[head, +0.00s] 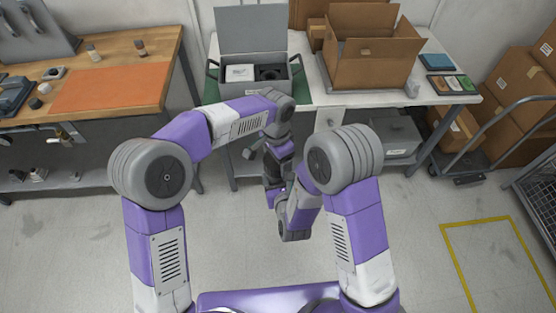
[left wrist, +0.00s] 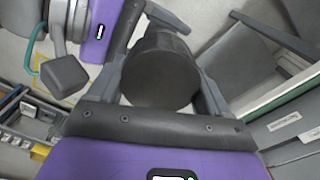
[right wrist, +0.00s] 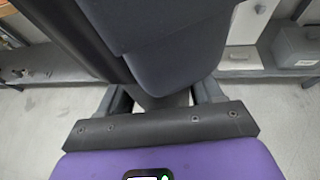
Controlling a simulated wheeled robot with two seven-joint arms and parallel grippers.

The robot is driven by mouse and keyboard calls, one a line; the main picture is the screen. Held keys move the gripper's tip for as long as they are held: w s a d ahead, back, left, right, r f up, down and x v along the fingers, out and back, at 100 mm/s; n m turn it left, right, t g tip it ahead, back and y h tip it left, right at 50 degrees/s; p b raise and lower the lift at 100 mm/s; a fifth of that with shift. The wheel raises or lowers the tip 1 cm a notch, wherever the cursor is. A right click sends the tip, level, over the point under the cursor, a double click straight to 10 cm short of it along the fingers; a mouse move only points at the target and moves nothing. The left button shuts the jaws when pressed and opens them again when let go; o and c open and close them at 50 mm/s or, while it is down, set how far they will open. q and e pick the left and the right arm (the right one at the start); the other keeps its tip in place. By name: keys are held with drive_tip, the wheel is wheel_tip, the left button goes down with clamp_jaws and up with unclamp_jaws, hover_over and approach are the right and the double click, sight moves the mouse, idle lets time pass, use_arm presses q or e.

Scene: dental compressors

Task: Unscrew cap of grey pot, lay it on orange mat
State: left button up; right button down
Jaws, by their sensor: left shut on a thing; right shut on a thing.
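My left gripper (head: 271,170) and right gripper (head: 274,190) meet in front of my body, the left above the right, away from both tables. In the left wrist view, my left gripper's fingers (left wrist: 160,88) are shut around a dark grey round piece (left wrist: 158,80), which I take for the cap of the grey pot. In the right wrist view, my right gripper (right wrist: 165,100) is shut on the pot, mostly hidden behind a large dark part of my left gripper. Whether cap and pot are still joined I cannot tell. The orange mat (head: 112,90) lies bare on the left wooden bench.
Small bottles (head: 93,52) and dark parts stand around the mat. A grey open-lidded case (head: 290,88) is on the middle table, with an open cardboard box (head: 365,65) to its right. A cart (head: 490,135) stands at the right. The floor around my arms is clear.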

use_arm(q)
drive_tip(key=n, duration=0.4)
drive_tip(key=shift+w+d+r, duration=0.1)
drive_tip(key=shift+w+r, duration=0.05)
drive_tip(key=shift+w, duration=0.05)
drive_tip(key=n, duration=0.4)
drive_tip(key=shift+a+r, duration=0.1)
drive_tip(key=shift+a, duration=0.1)
drive_tip(key=shift+r, duration=0.95)
